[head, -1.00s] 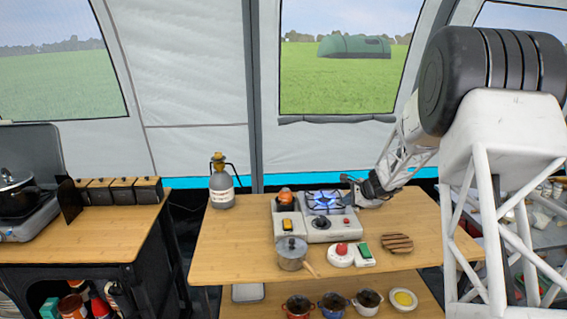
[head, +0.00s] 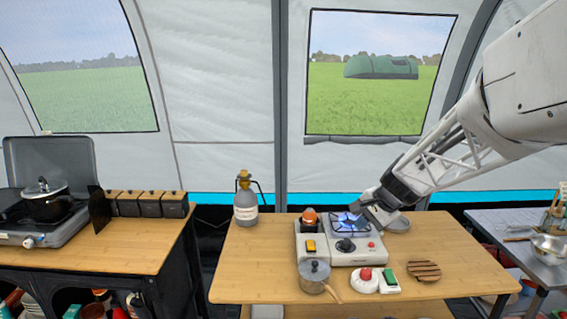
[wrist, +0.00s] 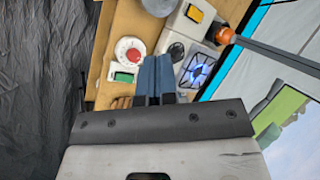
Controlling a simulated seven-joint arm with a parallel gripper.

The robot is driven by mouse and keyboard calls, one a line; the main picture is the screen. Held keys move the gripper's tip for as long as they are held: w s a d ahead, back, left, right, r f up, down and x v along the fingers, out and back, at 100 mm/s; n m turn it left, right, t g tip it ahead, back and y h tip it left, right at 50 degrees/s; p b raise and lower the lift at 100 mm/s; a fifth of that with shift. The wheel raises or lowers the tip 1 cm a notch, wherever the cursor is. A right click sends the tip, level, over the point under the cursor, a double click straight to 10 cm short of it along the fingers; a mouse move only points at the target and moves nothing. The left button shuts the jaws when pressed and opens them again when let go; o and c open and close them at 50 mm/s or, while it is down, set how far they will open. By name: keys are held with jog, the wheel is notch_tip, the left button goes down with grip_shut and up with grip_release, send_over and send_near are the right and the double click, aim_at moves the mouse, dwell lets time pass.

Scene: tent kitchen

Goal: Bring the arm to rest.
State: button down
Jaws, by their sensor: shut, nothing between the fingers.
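My gripper (head: 366,208) is over the right side of the camp stove, close to the lit burner (head: 347,224). In the wrist view the two blue-grey fingers (wrist: 157,78) are together, with nothing between them. Part of the gripper hides the back right of the stove and some of the grey dish behind it. My arm comes in from the upper right of the head view.
The wooden table (head: 245,270) holds the stove (head: 350,252), a lidded pot (head: 314,278), a red-button device (head: 366,279), a striped round trivet (head: 424,271) and a gas bottle (head: 246,205). The burner shows a blue flame.

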jog(key=s+a+n+h, duration=0.1)
jog(key=s+n, duration=0.2)
jog(key=s, duration=0.8)
jog(key=s+a+r+n+h, duration=0.1)
jog(key=s+n+h, duration=0.1)
jog(key=s, duration=1)
jog(key=s+r+n+g+h, duration=0.1)
jog(key=s+n, duration=0.3)
jog(key=s, duration=0.8)
jog(key=shift+s+a+n+h, duration=0.15)
jog(key=shift+a+n+h, duration=0.25)
jog(key=shift+h, duration=0.1)
